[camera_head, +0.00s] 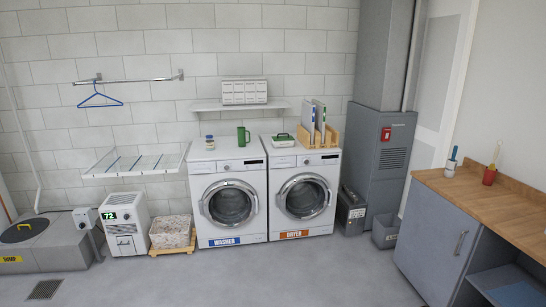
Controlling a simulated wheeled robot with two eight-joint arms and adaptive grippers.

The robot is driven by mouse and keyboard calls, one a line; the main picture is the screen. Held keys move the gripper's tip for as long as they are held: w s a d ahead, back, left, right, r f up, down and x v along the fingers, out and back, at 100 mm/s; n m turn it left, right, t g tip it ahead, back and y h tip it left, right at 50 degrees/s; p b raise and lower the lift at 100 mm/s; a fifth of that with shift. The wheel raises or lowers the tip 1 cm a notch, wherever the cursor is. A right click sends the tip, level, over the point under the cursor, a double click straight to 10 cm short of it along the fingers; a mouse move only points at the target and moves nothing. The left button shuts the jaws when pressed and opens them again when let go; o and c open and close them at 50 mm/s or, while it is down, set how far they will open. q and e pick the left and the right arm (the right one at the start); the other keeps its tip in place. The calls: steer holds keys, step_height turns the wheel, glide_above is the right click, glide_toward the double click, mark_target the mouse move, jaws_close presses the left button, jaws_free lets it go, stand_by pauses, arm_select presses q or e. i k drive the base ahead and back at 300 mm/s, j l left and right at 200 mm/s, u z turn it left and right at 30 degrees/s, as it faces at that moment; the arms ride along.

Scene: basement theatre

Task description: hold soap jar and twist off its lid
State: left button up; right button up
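A small jar (210,143) stands upright on top of the washer (226,158), towards its left side. It looks like the soap jar, with a pale, yellowish body and a dark bluish top. It is too small in the picture to make out the lid clearly. A green mug-like container (243,137) stands to its right on the same washer, apart from it. Neither of my grippers is in view.
The dryer (305,158) carries a green-and-white box (283,140) and a wooden rack (319,136). A shelf (240,105) hangs above the washer. A drying rack (135,163) juts out left. A basket (171,234) stands left of the washer. The floor in front is clear.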

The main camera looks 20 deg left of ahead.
mark_target(209, 142)
steer(key=i+j+u, duration=0.35)
steer(key=i, duration=0.55)
steer(key=i+u, duration=0.3)
steer(key=i, duration=0.65)
